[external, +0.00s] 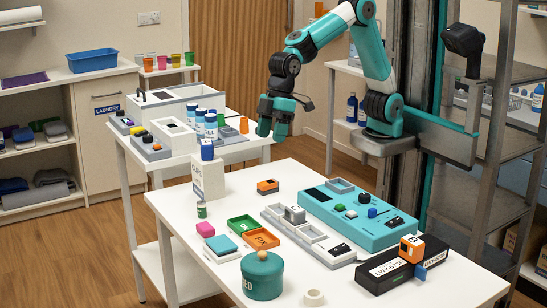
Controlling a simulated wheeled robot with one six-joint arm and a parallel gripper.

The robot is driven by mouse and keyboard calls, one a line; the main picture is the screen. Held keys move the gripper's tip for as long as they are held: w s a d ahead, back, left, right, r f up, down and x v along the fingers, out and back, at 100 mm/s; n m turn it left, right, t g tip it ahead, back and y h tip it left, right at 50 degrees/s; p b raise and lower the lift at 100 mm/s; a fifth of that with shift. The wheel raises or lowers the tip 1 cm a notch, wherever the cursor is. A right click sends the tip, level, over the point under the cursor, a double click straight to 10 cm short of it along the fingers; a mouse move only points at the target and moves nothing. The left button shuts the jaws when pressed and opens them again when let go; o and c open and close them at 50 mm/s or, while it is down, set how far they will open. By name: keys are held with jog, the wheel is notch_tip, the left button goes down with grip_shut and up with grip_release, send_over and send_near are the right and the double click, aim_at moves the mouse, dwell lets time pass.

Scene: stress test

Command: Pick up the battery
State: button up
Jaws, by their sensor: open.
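My gripper (273,133) hangs open and empty above the back of the front white table, its teal fingers pointing down. No thing carries a readable battery label. A small upright cylinder, white with green (201,210), stands at the table's left and could be the battery. A small orange and black block (268,187) lies on the table below my gripper and could also be it. My gripper is apart from all of these.
The front table (185,230) also bears a teal panel (345,228), a grey tray (275,216), green (243,225) and orange (262,239) trays, a white carton (208,180) and a teal lidded pot (262,277). A metal shelf rack (495,145) stands at right.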

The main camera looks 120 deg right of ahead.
jog(key=w+d+f+m+h, duration=0.1)
jog(key=w+d+f, duration=0.2)
jog(key=w+d, duration=0.15)
jog(key=w+d+f+m+h, duration=0.1)
jog(key=w+d+f+m, duration=0.15)
jog(key=w, duration=0.35)
send_near(203, 201)
jog(key=shift+n+t, duration=0.35)
jog(key=shift+t, duration=0.05)
jog(key=x, duration=0.5)
jog(key=shift+s+f, duration=0.3)
jog(key=shift+s, duration=0.05)
jog(key=shift+p+x, duration=0.7)
jog(key=shift+x, duration=2.4)
jog(key=shift+w+a, duration=0.1)
jog(key=shift+c, duration=0.5)
jog(key=shift+r, duration=0.1)
jog(key=c, duration=0.9)
